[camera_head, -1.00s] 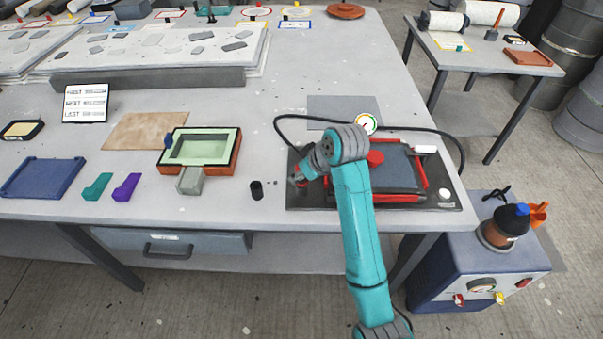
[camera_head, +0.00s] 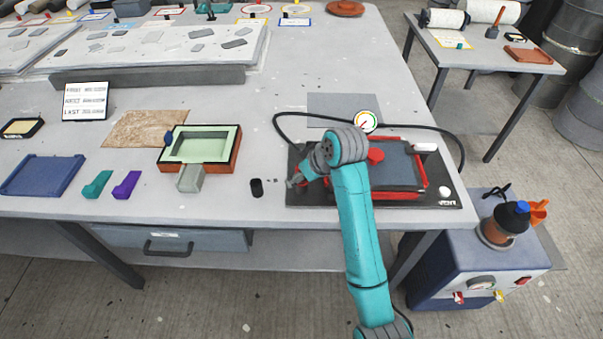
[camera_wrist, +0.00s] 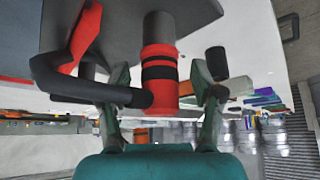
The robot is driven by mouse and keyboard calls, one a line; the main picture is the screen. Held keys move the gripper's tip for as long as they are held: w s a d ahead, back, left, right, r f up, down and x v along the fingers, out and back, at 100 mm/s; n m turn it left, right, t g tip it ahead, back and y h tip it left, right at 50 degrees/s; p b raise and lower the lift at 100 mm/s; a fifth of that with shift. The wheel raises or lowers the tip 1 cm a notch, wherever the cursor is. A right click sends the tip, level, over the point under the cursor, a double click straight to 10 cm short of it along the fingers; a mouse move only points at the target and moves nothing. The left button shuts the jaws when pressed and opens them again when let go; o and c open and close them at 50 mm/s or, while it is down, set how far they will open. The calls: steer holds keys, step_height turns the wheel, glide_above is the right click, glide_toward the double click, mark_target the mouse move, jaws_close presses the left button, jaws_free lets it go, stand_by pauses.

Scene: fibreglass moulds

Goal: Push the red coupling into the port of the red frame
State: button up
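The red frame (camera_head: 421,180) surrounds a grey-blue panel on the black board at the table's right front. In the wrist view, the red coupling (camera_wrist: 160,60) has two black bands. A grey cylinder meets one end and a black elbow hose (camera_wrist: 92,90) reaches its side near the other end. Whether the coupling is seated in the port I cannot tell. My gripper (camera_head: 291,183) is at the board's left edge. In the wrist view, my gripper (camera_wrist: 162,88) has its fingers apart on both sides of the coupling, with gaps visible. The head view does not clearly show the coupling.
A black cup (camera_head: 257,188) stands just left of my gripper. A green mould in an orange-brown frame (camera_head: 237,153) lies farther left. A black hose (camera_head: 462,150) loops behind the board, near a round gauge (camera_head: 365,122).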

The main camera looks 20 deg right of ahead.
steer(key=v, duration=0.7)
steer(key=shift+s+r, duration=0.15)
steer(key=shift+r, duration=0.05)
steer(key=shift+d, duration=0.1)
stand_by(0.5)
